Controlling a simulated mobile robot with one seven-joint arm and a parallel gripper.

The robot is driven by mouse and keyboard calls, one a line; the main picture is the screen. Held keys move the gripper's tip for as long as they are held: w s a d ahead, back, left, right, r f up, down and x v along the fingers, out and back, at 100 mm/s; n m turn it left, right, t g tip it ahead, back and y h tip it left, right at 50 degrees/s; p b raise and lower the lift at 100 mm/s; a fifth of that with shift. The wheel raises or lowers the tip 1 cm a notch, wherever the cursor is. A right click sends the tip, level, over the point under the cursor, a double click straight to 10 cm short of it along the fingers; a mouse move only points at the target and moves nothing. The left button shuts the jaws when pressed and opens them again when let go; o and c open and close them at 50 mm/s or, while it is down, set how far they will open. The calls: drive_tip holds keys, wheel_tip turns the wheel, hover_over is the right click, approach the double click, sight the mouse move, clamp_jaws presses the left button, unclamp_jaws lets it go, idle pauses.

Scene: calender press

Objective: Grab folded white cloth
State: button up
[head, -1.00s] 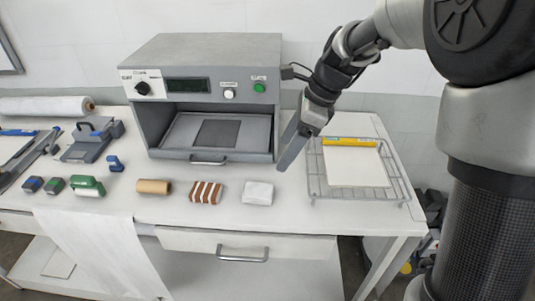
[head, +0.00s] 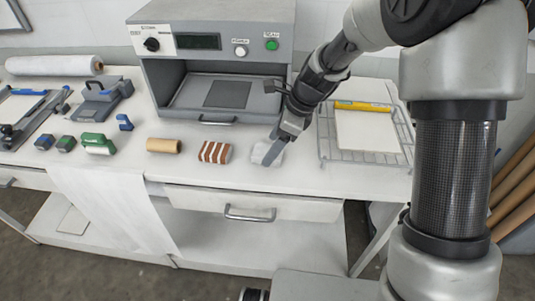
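The folded white cloth (head: 262,154) lies on the white table, right of a brown-and-white striped cloth (head: 214,152). My gripper (head: 271,155) reaches down from the upper right, and its fingers overlap the cloth's right part in the picture. Part of the cloth is hidden behind the fingers. I cannot tell whether the fingers touch it or stand above it, or how far they are spread.
The grey press (head: 215,60) stands open-fronted behind the cloth. A wire rack (head: 330,157) with a white board and yellow level (head: 362,106) is to the right. A tan roll (head: 163,146) and small blue and green tools lie left. A drawer (head: 250,204) is below the table edge.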

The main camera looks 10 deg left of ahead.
drive_tip(key=shift+x, duration=1.1)
drive_tip(key=c, duration=1.1)
drive_tip(key=shift+c, duration=0.2)
